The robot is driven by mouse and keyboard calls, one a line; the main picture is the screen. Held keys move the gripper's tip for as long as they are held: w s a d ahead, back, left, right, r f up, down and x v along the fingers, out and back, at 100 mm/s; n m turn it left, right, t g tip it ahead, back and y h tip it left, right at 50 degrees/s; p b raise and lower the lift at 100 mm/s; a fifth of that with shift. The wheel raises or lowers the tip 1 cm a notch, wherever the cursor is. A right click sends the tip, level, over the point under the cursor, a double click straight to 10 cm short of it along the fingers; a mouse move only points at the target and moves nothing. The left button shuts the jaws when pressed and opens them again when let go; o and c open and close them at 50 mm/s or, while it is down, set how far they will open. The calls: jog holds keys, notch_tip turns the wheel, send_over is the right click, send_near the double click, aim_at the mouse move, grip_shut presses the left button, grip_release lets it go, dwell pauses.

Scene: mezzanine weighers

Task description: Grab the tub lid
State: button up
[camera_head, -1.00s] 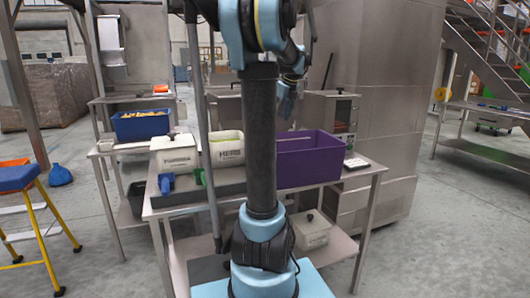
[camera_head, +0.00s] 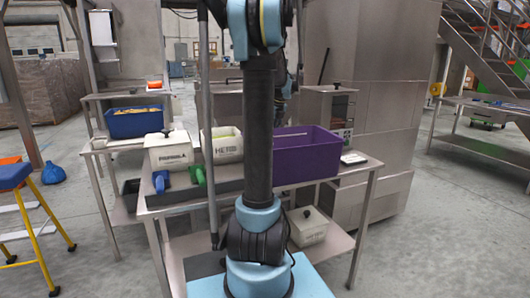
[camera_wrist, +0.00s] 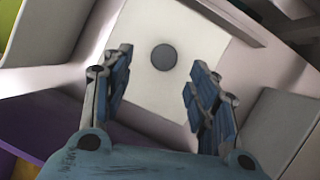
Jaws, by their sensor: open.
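In the wrist view a pale square lid (camera_wrist: 150,30) with a round dark knob (camera_wrist: 163,57) lies between and beyond the fingers of my gripper (camera_wrist: 160,75). My gripper is open and empty, with one finger on each side of the knob in the picture. The gap to the knob is hard to judge. In the head view a white tub with a knobbed lid (camera_head: 166,138) stands on the table, and another lidded tub (camera_head: 307,225) is on the lower shelf. I cannot tell which lid the wrist view shows.
A purple bin (camera_head: 308,160) stands on the table, right of my arm. A white tub marked HERB (camera_head: 228,150) is left of it, beside a blue scoop (camera_head: 161,182) and a green one (camera_head: 199,177). A blue crate (camera_head: 137,124) sits on the table behind.

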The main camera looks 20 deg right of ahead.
jog(key=shift+d+x, duration=0.15)
jog(key=shift+x, duration=1.2)
jog(key=shift+d+x, duration=0.1)
jog(key=shift+x, duration=1.25)
jog(key=shift+w+r, duration=0.1)
jog(key=shift+w, duration=0.1)
grip_shut()
